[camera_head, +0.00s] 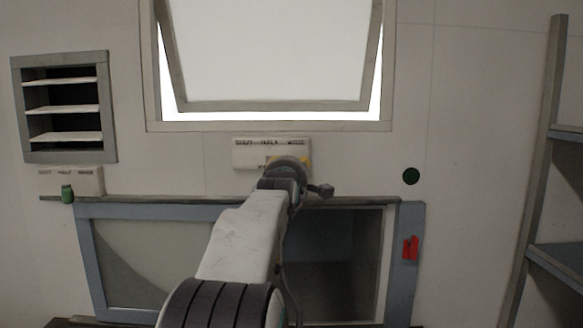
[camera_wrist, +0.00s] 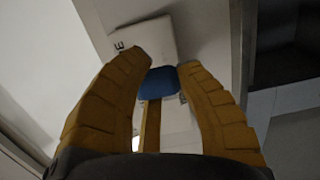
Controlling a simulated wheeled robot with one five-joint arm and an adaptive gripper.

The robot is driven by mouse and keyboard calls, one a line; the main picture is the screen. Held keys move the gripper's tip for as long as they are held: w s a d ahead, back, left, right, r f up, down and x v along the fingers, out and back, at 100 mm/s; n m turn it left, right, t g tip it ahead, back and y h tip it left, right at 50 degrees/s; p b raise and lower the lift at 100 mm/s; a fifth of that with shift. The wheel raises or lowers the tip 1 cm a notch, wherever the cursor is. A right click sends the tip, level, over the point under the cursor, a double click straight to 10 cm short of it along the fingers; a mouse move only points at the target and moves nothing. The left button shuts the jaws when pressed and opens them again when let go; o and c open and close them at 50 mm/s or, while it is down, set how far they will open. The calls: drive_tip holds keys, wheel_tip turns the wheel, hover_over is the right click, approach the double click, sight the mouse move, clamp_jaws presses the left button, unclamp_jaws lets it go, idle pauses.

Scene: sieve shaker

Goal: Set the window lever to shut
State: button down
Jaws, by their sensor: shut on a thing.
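The window (camera_head: 270,50) at the top of the head view is tilted open, with bright gaps along its sides and bottom edge. Below it is a white label plate (camera_head: 243,154) with three position words; the plate also shows in the wrist view (camera_wrist: 148,38). The window lever has a blue knob (camera_wrist: 158,81) on a yellowish bar (camera_wrist: 152,128). My gripper (camera_wrist: 163,66) has its brown fingers on both sides of the blue knob and is shut on it. In the head view my arm hides the lever, so its position along the plate cannot be told.
A louvred vent (camera_head: 66,142) at left has its own plate (camera_head: 88,180) and green knob (camera_head: 67,193). Below is a blue-framed cabinet (camera_head: 409,285) with a red handle (camera_head: 410,248). A green disc (camera_head: 411,176) is on the wall. Shelving (camera_head: 545,150) stands at right.

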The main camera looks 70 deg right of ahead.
drive_tip(key=shift+a+r+b, duration=0.2)
drive_tip(key=shift+r+b, duration=0.2)
drive_tip(key=shift+b, duration=0.25)
